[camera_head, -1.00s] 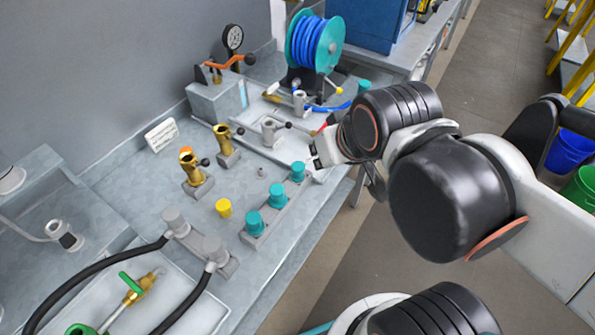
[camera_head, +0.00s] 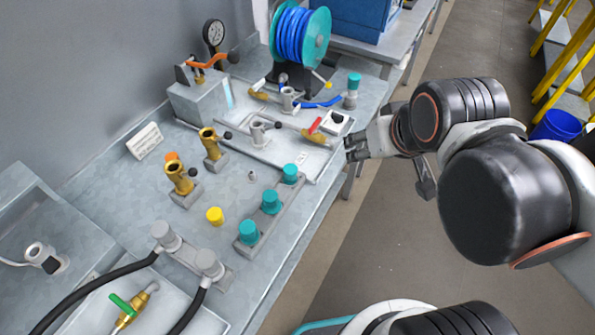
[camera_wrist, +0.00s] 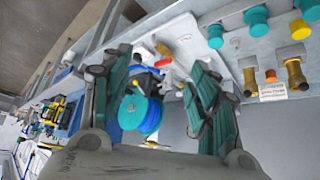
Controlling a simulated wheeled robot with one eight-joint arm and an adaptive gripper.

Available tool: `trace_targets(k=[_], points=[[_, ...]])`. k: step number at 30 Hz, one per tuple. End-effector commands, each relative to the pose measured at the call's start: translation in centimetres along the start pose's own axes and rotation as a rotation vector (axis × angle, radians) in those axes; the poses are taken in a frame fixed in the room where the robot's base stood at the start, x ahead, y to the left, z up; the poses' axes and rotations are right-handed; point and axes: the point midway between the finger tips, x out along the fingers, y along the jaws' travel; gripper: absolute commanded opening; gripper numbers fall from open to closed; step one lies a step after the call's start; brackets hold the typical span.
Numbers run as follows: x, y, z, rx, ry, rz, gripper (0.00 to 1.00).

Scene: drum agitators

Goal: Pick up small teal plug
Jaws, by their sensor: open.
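Three teal plugs stand upright in a row on a grey rail near the bench's front edge: a far one (camera_head: 290,173), a middle one (camera_head: 270,201) and a near one (camera_head: 248,232). Another teal-topped piece (camera_head: 353,82) stands by the hose reel. I cannot tell which is the small teal plug. My gripper (camera_head: 355,149) is right of the far plug, apart from it, by the bench edge. In the wrist view my gripper (camera_wrist: 160,65) is open and empty, with the reel beyond its fingers; teal plugs show at the upper right, one nearest the fingers (camera_wrist: 215,36).
A yellow plug (camera_head: 214,216) stands left of the rail. Brass fittings (camera_head: 181,178), a tray with a red-handled valve (camera_head: 315,128) and a blue hose reel (camera_head: 300,38) stand behind. Black hoses (camera_head: 100,282) lie at the near left.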

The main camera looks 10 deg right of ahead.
Motion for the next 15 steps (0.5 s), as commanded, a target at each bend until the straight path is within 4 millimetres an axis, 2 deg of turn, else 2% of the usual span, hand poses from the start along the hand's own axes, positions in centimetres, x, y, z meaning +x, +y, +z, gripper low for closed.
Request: trace_targets(k=[15], points=[[1.6,-2.0,-3.6,-0.172,-0.122,-0.025,0.55]])
